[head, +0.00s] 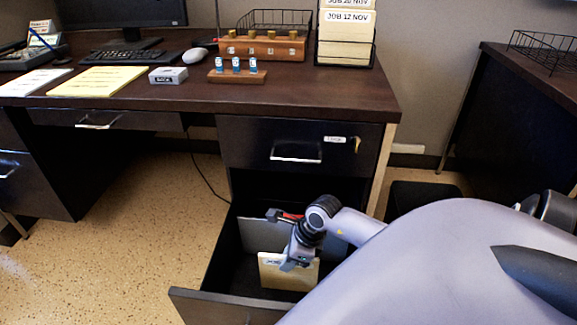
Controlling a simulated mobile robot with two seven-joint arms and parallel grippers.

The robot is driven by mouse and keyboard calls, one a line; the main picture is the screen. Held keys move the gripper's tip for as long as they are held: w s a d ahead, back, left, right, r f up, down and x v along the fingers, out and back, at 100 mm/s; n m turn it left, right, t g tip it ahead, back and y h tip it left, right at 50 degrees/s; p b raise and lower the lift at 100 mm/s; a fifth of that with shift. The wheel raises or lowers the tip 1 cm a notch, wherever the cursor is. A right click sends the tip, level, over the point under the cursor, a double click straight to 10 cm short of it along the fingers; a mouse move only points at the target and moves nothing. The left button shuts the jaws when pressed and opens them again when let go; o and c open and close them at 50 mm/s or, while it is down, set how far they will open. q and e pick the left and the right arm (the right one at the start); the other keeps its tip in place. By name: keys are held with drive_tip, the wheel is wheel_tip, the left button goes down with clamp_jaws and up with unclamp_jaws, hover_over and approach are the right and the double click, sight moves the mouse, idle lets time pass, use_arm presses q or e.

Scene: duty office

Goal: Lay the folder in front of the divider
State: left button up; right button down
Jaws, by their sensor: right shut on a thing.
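A tan folder (272,276) with a white label stands upright inside the open lower drawer (222,300) of the desk. A grey divider plate (256,232) stands in the drawer behind the folder, farther from the drawer front. My right gripper (297,264) reaches down into the drawer and is shut on the folder's top edge. The gripper and my arm cover part of the folder and of the divider. Whether the folder touches the drawer floor cannot be told. My left gripper is not in view.
The desk top (330,95) holds a wire file rack with job folders (346,38), a wooden block (262,46), a rack of small blue vials (236,76), papers and a keyboard. The upper drawer (300,147) is shut, with a key in it. A black bin (420,200) stands beside the desk.

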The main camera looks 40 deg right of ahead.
sight(288, 288)
wheel_tip(288, 288, down, 5)
drive_tip(key=shift+r+b, duration=0.1)
drive_tip(key=shift+b, duration=0.85)
drive_tip(key=shift+f, duration=0.3)
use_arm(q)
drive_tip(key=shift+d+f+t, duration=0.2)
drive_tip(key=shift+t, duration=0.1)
use_arm(e)
drive_tip(key=shift+r, duration=0.1)
drive_tip(key=shift+f, duration=0.2)
drive_tip(key=c, duration=1)
unclamp_jaws()
drive_tip(key=shift+c, duration=0.2)
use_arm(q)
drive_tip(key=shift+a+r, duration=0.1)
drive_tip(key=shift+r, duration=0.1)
use_arm(e)
drive_tip(key=shift+r, duration=0.15)
